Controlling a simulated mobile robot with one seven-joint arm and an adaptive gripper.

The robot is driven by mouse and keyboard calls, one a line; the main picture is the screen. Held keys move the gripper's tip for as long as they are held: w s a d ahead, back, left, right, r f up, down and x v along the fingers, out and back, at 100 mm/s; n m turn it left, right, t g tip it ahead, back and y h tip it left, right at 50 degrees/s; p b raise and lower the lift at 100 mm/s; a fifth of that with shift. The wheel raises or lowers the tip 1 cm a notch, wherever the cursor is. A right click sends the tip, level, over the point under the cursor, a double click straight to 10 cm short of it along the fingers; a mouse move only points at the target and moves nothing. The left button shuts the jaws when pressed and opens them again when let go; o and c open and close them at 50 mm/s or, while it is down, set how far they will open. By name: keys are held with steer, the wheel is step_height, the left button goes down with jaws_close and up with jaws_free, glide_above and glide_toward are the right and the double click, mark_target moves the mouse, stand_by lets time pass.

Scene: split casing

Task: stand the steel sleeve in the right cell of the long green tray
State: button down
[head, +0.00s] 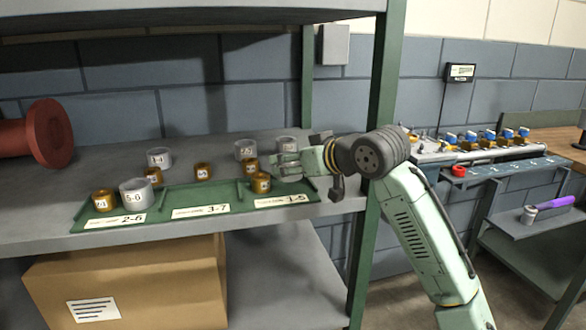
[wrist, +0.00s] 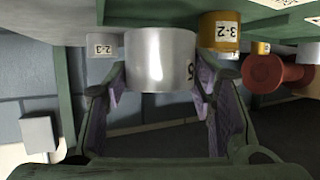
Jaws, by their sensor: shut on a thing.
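My gripper (head: 284,165) is shut on a steel sleeve (wrist: 160,60), a plain grey cylinder with a white label at its edge. In the wrist view the sleeve stands between the two fingers with its axis upright. In the head view my fingers largely hide it, and its height above the shelf is unclear. The long green tray (head: 240,206) lies along the shelf's front edge with three cells. My gripper is over or just behind the right cell, whose front label (head: 294,198) reads 1-5. A brass sleeve (head: 261,183) stands at that cell's left side; it also shows in the wrist view (wrist: 220,32).
Steel sleeves stand behind the tray (head: 245,150), (head: 160,157), and one close behind my gripper (head: 287,144). A large steel sleeve (head: 135,191) and a brass one (head: 104,200) stand at the left cell. A green shelf post (head: 378,90) rises close to my arm.

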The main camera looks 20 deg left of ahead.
steer(key=shift+f, duration=1.05)
steer(key=c, duration=1)
jaws_free()
steer(key=shift+f, duration=0.15)
